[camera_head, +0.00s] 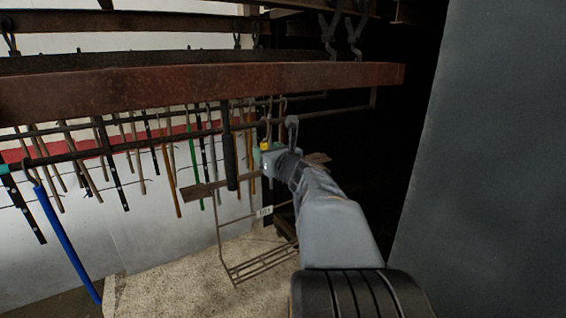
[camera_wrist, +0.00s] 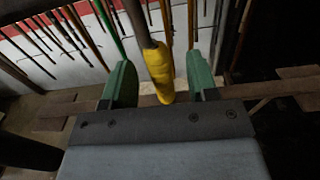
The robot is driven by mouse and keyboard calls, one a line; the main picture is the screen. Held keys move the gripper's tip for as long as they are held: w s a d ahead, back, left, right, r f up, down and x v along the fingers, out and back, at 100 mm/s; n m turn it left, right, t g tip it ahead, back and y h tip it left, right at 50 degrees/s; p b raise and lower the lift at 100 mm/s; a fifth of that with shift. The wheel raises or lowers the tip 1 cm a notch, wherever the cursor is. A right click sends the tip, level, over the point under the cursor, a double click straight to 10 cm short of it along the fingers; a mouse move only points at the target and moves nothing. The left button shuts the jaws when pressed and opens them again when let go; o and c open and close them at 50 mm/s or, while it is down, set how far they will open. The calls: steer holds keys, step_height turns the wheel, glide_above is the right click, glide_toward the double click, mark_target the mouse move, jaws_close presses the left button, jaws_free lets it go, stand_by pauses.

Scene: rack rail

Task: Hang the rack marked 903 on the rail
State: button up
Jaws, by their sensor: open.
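A wire rack (camera_head: 250,268) with a wooden top bar (camera_head: 205,188) and a small pale tag (camera_head: 264,211) hangs below the rail (camera_head: 150,144) in the head view. The tag's marking is too small to read. A yellow grip (camera_head: 267,144), apparently on the rack's hook stem, is above the bar. My gripper (camera_head: 262,156) is at this grip. In the wrist view, the yellow grip (camera_wrist: 159,73) stands between the green fingers of my gripper (camera_wrist: 160,82), with a visible gap on each side. The fingers are open. The hook's contact with the rail is unclear.
Several rods and slats hang along the rail, including a blue one (camera_head: 68,245) and a dark thick one (camera_head: 229,150) close left of my gripper. A rusty beam (camera_head: 200,88) runs above. A grey panel (camera_head: 480,160) stands at right.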

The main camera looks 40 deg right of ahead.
steer(key=s+a+b, duration=0.1)
steer(key=s, duration=1.1)
steer(key=shift+a, duration=0.4)
steer(key=w+a+f+n+g+y, duration=0.2)
steer(key=a+f+n+g+y, duration=0.4)
steer(key=a+f+n, duration=0.65)
steer(key=s+a+f+n+g+h, duration=0.1)
steer(key=s+a+f+n+g, duration=0.2)
steer(key=n, duration=0.9)
steer(key=s+a+f+n+g+h, duration=0.2)
steer(key=s+a+f+n+g, duration=0.2)
steer(key=f+n, duration=0.4)
steer(key=a+n+g, duration=0.1)
steer(key=a+n, duration=0.1)
steer(key=n, duration=0.3)
steer(key=shift+s+f, duration=0.3)
steer(key=shift+c, duration=0.4)
